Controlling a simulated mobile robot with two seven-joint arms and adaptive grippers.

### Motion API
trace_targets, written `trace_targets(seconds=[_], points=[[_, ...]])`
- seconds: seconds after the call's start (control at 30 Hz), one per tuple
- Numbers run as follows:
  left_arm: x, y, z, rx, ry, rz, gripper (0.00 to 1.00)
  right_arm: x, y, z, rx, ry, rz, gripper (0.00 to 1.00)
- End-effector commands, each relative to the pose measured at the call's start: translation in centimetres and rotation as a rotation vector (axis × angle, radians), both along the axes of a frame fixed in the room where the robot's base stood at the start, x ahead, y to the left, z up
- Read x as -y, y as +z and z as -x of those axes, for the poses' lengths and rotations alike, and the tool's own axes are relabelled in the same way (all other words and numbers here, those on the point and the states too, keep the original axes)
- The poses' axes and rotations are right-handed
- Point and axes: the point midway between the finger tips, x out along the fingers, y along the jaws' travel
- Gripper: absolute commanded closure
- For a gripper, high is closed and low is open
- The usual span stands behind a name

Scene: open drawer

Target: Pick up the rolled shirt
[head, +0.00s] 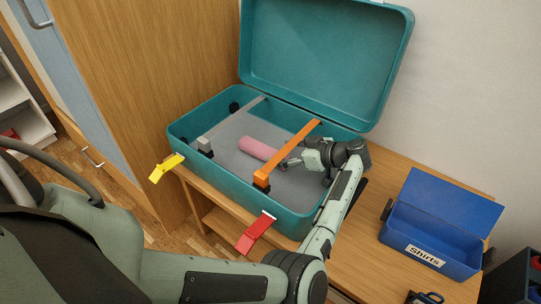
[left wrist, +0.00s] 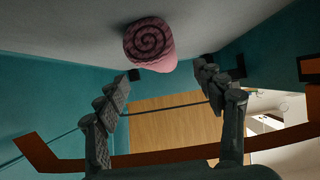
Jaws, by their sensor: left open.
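The rolled shirt (head: 258,148) is a pink roll lying on the grey floor of the open teal suitcase (head: 186,133). Its spiral end (left wrist: 150,43) faces the left wrist camera at the top of that view. My left gripper (head: 284,163) is inside the suitcase, at the right end of the roll, close to the orange strap (head: 291,151). In the left wrist view its two fingers (left wrist: 163,72) are spread with nothing between them. The shirt lies beyond the fingertips, and a gap shows. My right gripper is in neither view.
The orange strap crosses over the suitcase between roll and wrist; a grey strap (head: 232,124) lies farther left. Yellow (head: 166,168) and red (head: 255,232) tags hang at the rim. The blue Shirts box (head: 432,246) stands right. The raised lid (head: 325,57) is behind.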

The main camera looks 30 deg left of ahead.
Motion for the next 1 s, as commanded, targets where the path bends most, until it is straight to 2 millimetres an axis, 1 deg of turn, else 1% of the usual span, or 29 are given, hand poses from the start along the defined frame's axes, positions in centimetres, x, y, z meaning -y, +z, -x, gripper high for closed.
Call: trace_targets(seconds=[0.33,0.5,0.6,0.7,0.9,0.97,1.0], points=[[-3.2,-1.7,-0.1,0.0,0.001,-0.003,0.31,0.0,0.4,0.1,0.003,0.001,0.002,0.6],[-5.6,-2.9,-0.1,-0.002,0.0,-0.005,0.31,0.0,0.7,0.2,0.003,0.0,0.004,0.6],[-6.5,-3.4,-0.2,-0.001,0.0,-0.004,0.31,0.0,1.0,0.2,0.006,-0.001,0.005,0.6],[-6.9,-3.7,-0.3,0.001,-0.001,-0.002,0.31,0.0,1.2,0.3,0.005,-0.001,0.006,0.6],[-6.9,-3.7,-0.3,0.001,-0.001,-0.001,0.31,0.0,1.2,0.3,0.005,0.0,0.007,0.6],[-6.9,-3.7,-0.3,0.001,-0.001,-0.001,0.37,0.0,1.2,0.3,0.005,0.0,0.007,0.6],[-6.9,-3.7,-0.3,0.0,0.0,-0.001,0.42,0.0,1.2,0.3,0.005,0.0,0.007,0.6]])
